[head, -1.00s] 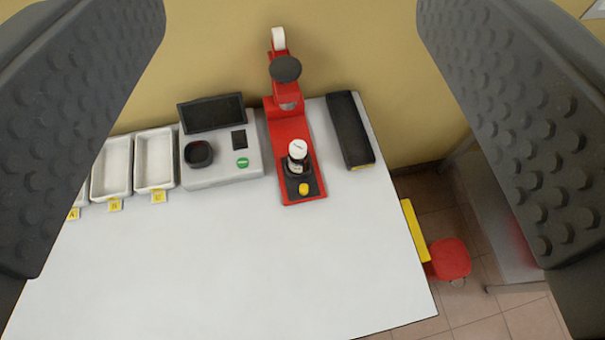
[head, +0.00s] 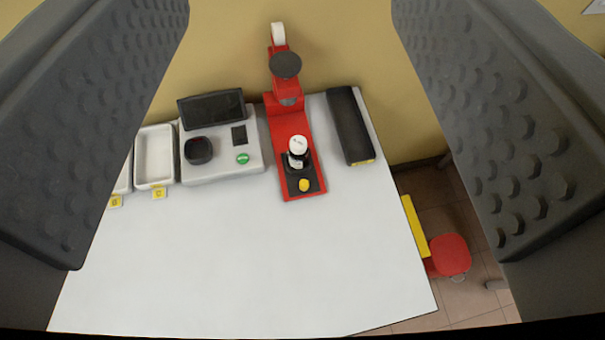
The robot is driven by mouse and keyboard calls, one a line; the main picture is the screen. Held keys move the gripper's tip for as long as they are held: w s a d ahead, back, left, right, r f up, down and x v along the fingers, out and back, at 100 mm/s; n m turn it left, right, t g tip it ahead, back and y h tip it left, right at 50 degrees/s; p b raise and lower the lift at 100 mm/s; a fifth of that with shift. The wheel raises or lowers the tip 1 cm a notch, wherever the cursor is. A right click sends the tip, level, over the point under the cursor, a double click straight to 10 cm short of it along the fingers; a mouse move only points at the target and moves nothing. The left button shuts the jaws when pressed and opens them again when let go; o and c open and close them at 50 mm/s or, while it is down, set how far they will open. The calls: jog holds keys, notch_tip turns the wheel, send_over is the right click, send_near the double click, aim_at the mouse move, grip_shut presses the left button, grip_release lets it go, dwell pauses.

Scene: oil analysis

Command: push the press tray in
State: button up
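The red press (head: 284,118) stands on the white table near the wall. Its black tray (head: 313,172) lies at the front end of the red base, out from under the round black press head (head: 285,65). A small bottle with a white cap (head: 298,146) stands upright on the tray, and a yellow knob (head: 304,185) is at the tray's front. My gripper (head: 290,255) shows as two dark studded fingers at the left and right edges. It is open and empty, well apart from the press.
A grey analyser (head: 222,163) with a screen and white trays (head: 155,157) stand left of the press. A long black box (head: 349,126) is at its right. The table's front (head: 240,270) is clear. A red stool (head: 450,255) is beyond the right edge.

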jog(key=w+f+m+g+p, duration=0.1)
jog(key=w+f, duration=0.1)
jog(key=w, duration=0.1)
jog(key=w+d+f+m+g+p, duration=0.1)
jog(key=w+f+m, duration=0.1)
jog(key=w+f, duration=0.1)
jog(key=w+f+m+p, duration=0.1)
jog(key=w+f+m, duration=0.1)
jog(key=w+f, duration=0.1)
jog(key=shift+d+g+y, duration=0.15)
jog(key=shift+g+y, duration=0.15)
jog(key=shift+g, duration=0.1)
jog(key=shift+c, duration=0.3)
jog(key=m+g+y+p, duration=0.2)
jog(key=m+g+p, duration=0.5)
jog(key=m, duration=0.7)
send_over(306, 184)
jog(key=s+d, duration=0.1)
jog(key=d, duration=0.2)
notch_tip(306, 184, down, 26)
jog(key=a+f+m+g+p, duration=0.1)
jog(key=f+m+p, duration=0.1)
jog(key=f, duration=0.6)
jog(key=a+f+m+g+p, duration=0.1)
jog(key=f+m+p, duration=0.1)
jog(key=f, duration=0.7)
jog(key=w+a+f+m+g+y+p, duration=0.1)
jog(key=f+m+p, duration=0.1)
jog(key=f, duration=0.7)
jog(key=shift+m, duration=0.5)
